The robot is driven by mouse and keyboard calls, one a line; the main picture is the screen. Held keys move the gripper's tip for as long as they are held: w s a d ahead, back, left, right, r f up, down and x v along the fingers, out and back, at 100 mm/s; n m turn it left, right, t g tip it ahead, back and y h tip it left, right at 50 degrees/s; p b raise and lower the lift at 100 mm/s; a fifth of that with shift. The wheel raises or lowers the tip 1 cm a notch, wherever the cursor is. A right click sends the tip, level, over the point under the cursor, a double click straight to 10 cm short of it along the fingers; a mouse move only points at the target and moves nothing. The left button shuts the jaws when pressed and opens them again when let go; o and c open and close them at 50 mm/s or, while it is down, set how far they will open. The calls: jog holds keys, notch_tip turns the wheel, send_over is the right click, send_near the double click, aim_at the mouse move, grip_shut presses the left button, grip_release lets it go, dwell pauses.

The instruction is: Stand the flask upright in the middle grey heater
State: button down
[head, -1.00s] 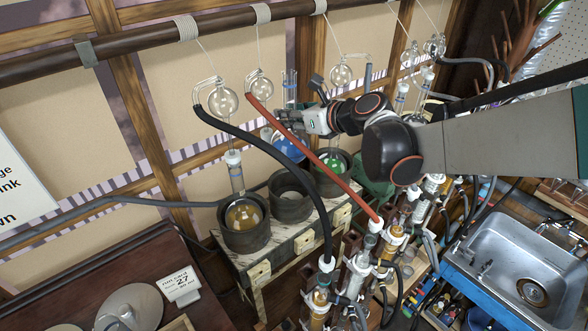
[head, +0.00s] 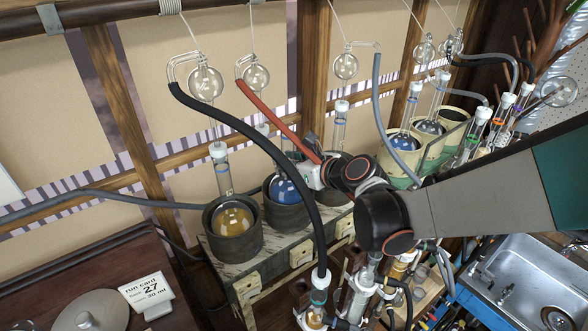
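The flask with blue liquid (head: 283,189) sits in the middle grey heater (head: 287,217). Its neck rises behind the red and black hoses and leans slightly left in the picture, much like the neck of the amber flask beside it. My gripper (head: 301,169) is at the flask's right side, close to the lower neck. The hoses cover its fingertips, so I cannot tell whether they still grip the glass.
The left grey heater (head: 232,247) holds an amber flask (head: 234,221). The right grey heater (head: 331,212) is partly behind my arm, with a capped neck (head: 339,124) above it. A black hose (head: 262,146) and a red hose (head: 272,117) cross in front. Cream heaters (head: 398,158) stand behind right.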

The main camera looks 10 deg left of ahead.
jog(key=shift+w+f, duration=0.2)
jog(key=shift+f, duration=0.7)
jog(key=shift+s+r, duration=0.2)
jog(key=shift+s, duration=0.05)
jog(key=c, duration=1.8)
grip_release()
jog(key=shift+w+f+b, duration=0.1)
jog(key=shift+f+b, duration=0.15)
jog(key=shift+b, duration=0.05)
jog(key=o, duration=0.5)
jog(key=shift+r, duration=0.1)
